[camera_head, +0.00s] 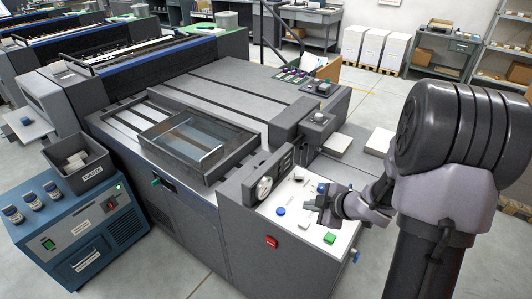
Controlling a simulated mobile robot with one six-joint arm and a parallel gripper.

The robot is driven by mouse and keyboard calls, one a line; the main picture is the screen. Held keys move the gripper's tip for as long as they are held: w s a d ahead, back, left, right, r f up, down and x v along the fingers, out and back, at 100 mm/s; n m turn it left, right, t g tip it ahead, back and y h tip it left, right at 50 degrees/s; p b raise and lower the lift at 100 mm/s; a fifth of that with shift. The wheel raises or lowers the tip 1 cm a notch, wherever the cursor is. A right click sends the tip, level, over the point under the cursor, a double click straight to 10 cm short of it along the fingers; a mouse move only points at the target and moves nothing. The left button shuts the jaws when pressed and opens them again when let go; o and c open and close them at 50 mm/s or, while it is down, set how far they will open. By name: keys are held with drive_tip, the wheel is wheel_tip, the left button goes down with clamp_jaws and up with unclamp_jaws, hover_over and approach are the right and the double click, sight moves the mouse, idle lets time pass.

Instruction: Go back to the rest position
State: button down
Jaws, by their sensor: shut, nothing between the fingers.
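My gripper (322,207) is at the end of my arm, which comes in from the right side of the picture. The gripper is shut and empty. It appears in front of the right part of the white control panel (296,217) on the grey machine. I cannot tell how far above the panel the fingertips are, or whether they touch it. A green button (330,238) shows just below the gripper, and a blue button (281,211) lies to its left. The gripper and wrist hide part of the panel.
A round gauge (264,188) and a red switch (271,242) are on the machine. A shallow glassy tray (160,137) sits on its top. A blue cabinet (75,238) at left bears a waste bin (91,178) and small jars (32,201). Floor shows between machine and cabinet.

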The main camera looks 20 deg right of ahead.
wheel_tip(320, 180, up, 12)
drive_tip(key=s+m+h+b, duration=0.3)
drive_tip(key=m+h, duration=0.3)
drive_tip(key=m, duration=0.3)
drive_tip(key=s+a+r+m+g+y+b, duration=0.2)
drive_tip(key=s+a+m+y, duration=0.3)
drive_tip(key=s+a, duration=1.3)
drive_tip(key=s+m, duration=0.1)
drive_tip(key=m, duration=0.2)
drive_tip(key=shift+s+a+r+g, duration=0.2)
drive_tip(key=shift+a+g, duration=0.1)
drive_tip(key=shift+g, duration=0.1)
